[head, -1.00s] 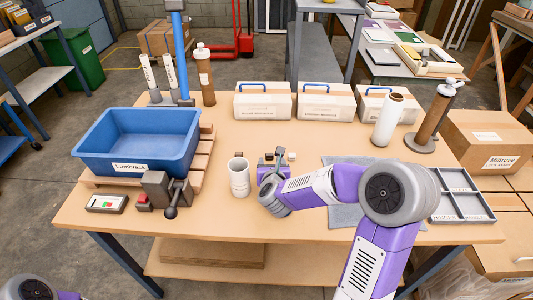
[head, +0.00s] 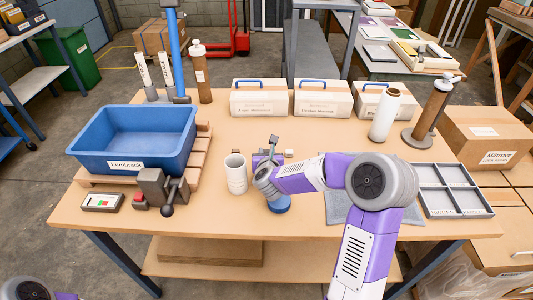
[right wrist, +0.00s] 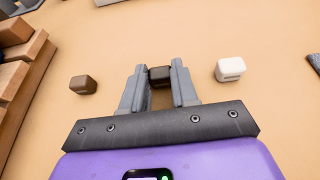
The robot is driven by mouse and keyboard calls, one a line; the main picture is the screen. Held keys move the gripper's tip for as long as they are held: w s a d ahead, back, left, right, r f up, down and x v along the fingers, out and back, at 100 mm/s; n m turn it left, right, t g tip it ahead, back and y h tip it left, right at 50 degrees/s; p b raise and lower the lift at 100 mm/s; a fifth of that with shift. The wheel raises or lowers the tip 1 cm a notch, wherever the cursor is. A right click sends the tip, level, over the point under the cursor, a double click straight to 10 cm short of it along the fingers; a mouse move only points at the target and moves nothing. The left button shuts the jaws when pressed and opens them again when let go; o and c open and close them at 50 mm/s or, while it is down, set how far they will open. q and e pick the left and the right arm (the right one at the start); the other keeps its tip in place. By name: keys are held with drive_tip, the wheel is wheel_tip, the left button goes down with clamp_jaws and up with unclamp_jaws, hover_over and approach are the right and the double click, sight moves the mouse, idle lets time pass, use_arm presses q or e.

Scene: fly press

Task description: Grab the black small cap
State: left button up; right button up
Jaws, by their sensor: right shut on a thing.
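The black small cap (right wrist: 160,75) is between the fingertips of my right gripper (right wrist: 159,84) in the right wrist view. The fingers are shut on it, one on each side. A brown cap (right wrist: 83,85) lies to the left and a white cap (right wrist: 230,69) to the right, both apart from the fingers. In the head view my right gripper (head: 272,146) is over the middle of the table, and the white cap (head: 289,153) shows beside it. I cannot tell whether the held cap touches the table. My left gripper is out of view.
A whitish cup (head: 236,175) stands left of my right gripper, near a dark lever press (head: 157,188) and a blue bin (head: 135,140). A blue round thing (head: 280,207) is partly under my right arm. White boxes (head: 322,98) stand behind; a grey divided tray (head: 455,190) lies right.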

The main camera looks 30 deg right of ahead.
clamp_jaws()
drive_tip(key=shift+r, duration=0.1)
